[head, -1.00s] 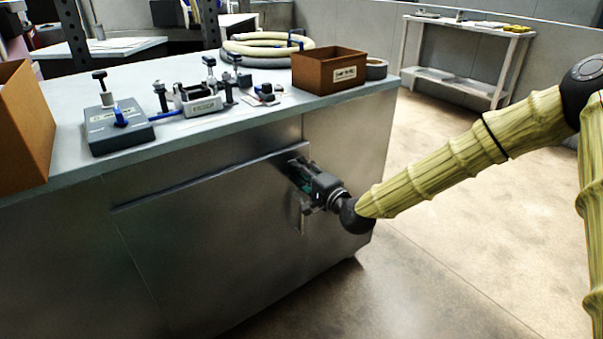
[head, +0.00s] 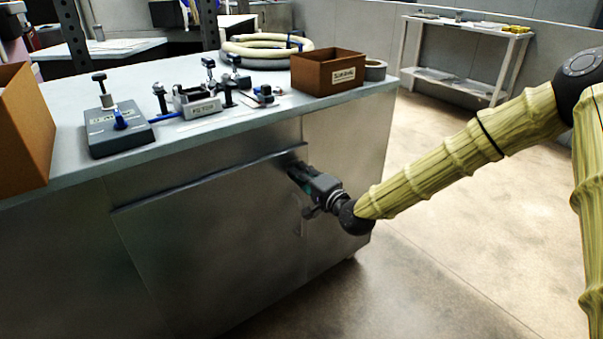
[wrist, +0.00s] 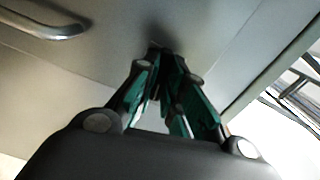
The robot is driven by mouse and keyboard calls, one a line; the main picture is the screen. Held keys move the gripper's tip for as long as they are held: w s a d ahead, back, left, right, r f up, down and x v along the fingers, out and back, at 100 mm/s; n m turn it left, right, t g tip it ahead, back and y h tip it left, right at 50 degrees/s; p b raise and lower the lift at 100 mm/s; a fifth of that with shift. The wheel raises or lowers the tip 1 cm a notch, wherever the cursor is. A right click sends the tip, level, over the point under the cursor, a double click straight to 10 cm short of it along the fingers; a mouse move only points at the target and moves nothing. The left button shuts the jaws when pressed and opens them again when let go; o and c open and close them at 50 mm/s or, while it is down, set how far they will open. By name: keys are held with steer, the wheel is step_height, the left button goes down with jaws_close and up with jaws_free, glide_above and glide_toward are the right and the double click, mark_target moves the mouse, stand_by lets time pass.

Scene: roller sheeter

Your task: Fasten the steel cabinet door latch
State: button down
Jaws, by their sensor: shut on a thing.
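The steel cabinet door (head: 210,235) is the grey front panel below the bench top and looks nearly flush with the cabinet front. My gripper (head: 295,171) is at the door's upper right, against the steel front. In the wrist view, its green-sided fingers (wrist: 160,58) converge on a small dark part against the panel, and they are shut on it. This part is at the latch's place, but the fingers cover most of it. The latch's shape and position cannot be made out. A curved metal handle (wrist: 50,27) shows at the upper left of the wrist view.
The bench top (head: 190,140) carries a grey box (head: 120,134) with a blue knob, small clamps, a brown bin (head: 328,72) and coiled hose (head: 265,47). Open floor (head: 450,220) lies right of the cabinet. A shelf table (head: 465,55) stands behind.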

steer(key=shift+a+r+n+p, duration=0.1)
steer(key=shift+n+p, duration=0.5)
steer(key=shift+n, duration=7.3)
steer(key=shift+w, duration=0.1)
steer(key=c, duration=1.5)
jaws_free()
